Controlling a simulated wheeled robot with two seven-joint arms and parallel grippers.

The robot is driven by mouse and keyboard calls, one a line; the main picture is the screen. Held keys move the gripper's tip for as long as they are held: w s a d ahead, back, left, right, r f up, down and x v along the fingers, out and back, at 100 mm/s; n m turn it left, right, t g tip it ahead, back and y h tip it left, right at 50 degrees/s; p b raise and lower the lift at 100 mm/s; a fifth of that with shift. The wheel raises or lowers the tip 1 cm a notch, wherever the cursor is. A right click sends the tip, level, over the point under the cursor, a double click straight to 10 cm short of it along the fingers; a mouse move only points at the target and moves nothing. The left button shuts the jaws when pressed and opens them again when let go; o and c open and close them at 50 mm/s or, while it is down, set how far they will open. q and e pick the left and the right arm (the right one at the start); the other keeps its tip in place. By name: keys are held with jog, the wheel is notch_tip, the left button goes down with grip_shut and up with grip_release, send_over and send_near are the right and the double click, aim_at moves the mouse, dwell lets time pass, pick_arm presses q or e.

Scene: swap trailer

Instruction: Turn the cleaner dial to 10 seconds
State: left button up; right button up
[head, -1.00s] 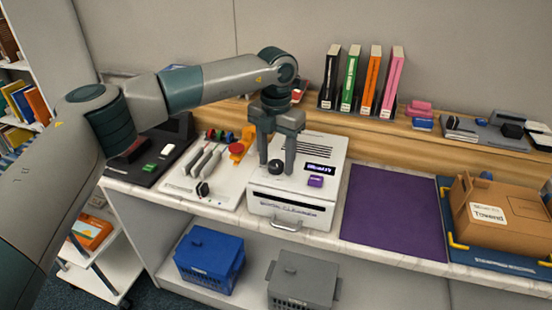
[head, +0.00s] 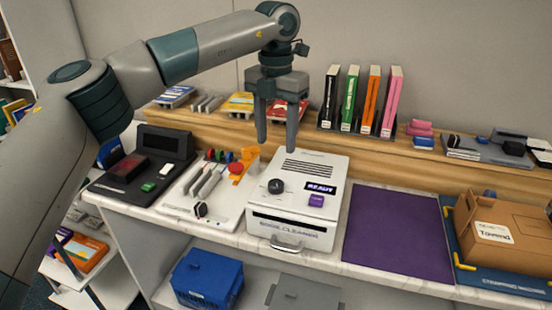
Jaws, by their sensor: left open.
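The white cleaner (head: 300,213) sits on the counter in the middle of the head view. Its black dial (head: 276,186) is on the top face, at the front left. A small dark display (head: 320,189) to the right of the dial reads "READY", with a purple button (head: 316,201) below it. My left gripper (head: 276,146) is open and empty, pointing down above the back left of the cleaner, apart from the dial. The dial's exact setting is too small to read. My right gripper is not in view.
Left of the cleaner are a white tray (head: 176,207) with tools and a dark device (head: 130,190). A purple mat (head: 396,235) lies to the right, then a cardboard box (head: 500,228). Upright books (head: 362,103) stand on the ledge behind.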

pick_arm(q)
jog(key=shift+r, duration=2.6)
